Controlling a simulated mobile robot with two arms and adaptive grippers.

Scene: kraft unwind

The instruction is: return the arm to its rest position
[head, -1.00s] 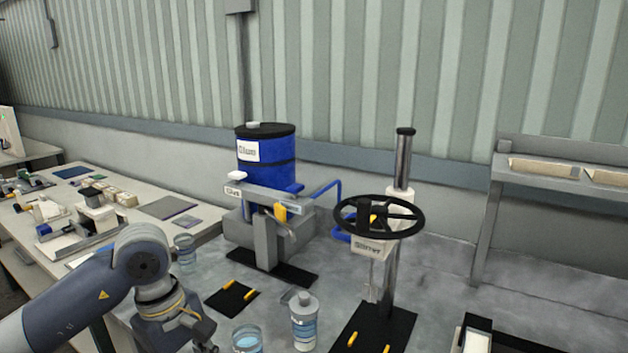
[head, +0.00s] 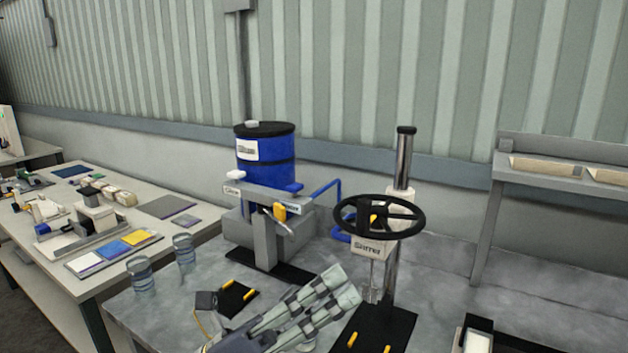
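My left gripper (head: 341,287) reaches in from the bottom edge of the head view, its two pale-tipped fingers pointing up and right. The fingers look apart, with nothing seen between them. It is in front of the table, left of the stirrer (head: 372,247) with its black handwheel. In the picture it covers the place where a labelled bottle showed earlier; the bottle is almost wholly hidden. My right gripper is not in view.
A blue glue drum (head: 265,176) stands on its dispenser behind a black mat (head: 238,297) with yellow pegs. Two clear glasses, one nearer (head: 141,275) and one farther (head: 184,254), stand at the table's left. A side table (head: 207,228) holds pads and small tools. A shelf (head: 560,180) is at right.

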